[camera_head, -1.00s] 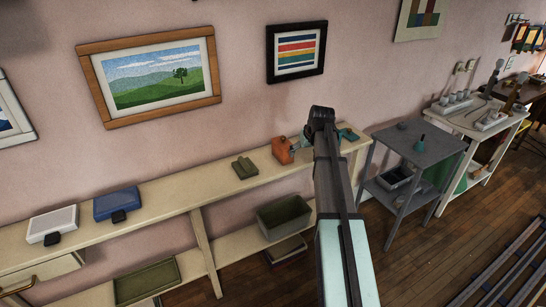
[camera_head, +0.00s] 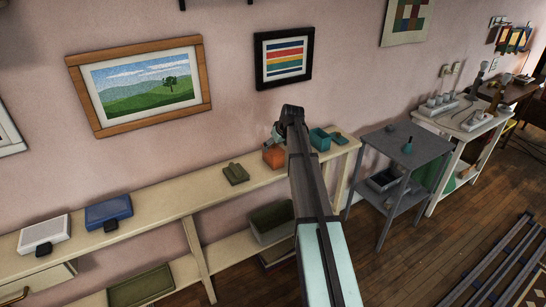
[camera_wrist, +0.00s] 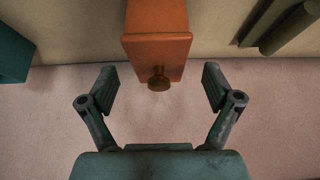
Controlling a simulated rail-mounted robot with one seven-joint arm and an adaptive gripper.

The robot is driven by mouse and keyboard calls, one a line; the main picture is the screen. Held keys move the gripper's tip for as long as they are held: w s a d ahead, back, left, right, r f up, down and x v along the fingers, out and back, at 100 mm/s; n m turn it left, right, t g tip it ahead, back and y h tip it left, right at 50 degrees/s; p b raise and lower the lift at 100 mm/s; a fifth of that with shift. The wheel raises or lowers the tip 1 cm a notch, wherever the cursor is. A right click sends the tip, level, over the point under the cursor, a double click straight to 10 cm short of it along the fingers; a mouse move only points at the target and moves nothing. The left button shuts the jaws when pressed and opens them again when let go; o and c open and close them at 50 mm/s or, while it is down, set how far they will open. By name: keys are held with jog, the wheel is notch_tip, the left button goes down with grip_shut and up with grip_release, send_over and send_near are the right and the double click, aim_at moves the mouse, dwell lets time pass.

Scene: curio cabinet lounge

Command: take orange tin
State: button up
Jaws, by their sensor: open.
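The orange tin (camera_head: 273,157) stands on the long cream shelf (camera_head: 160,199), partly hidden behind my arm in the head view. In the wrist view the orange tin (camera_wrist: 157,45) is at the top middle, with a small dark brass knob (camera_wrist: 158,78) on its near end. My gripper (camera_wrist: 158,85) is open, with one finger on each side of the knob's line. The tin's body lies beyond the fingertips, and nothing is between the jaws except perhaps the knob. In the head view my gripper (camera_head: 279,133) is mostly hidden by my arm.
A teal box (camera_head: 320,139) stands right of the tin, and a green object (camera_head: 235,173) lies to its left. A blue case (camera_head: 108,213) and a white case (camera_head: 45,233) are further left. The pink wall (camera_wrist: 160,125) is close by.

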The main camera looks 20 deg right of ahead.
jog(key=shift+p+x, duration=1)
jog(key=shift+x, duration=2.55)
jog(key=shift+w+r, duration=0.1)
jog(key=c, duration=1.6)
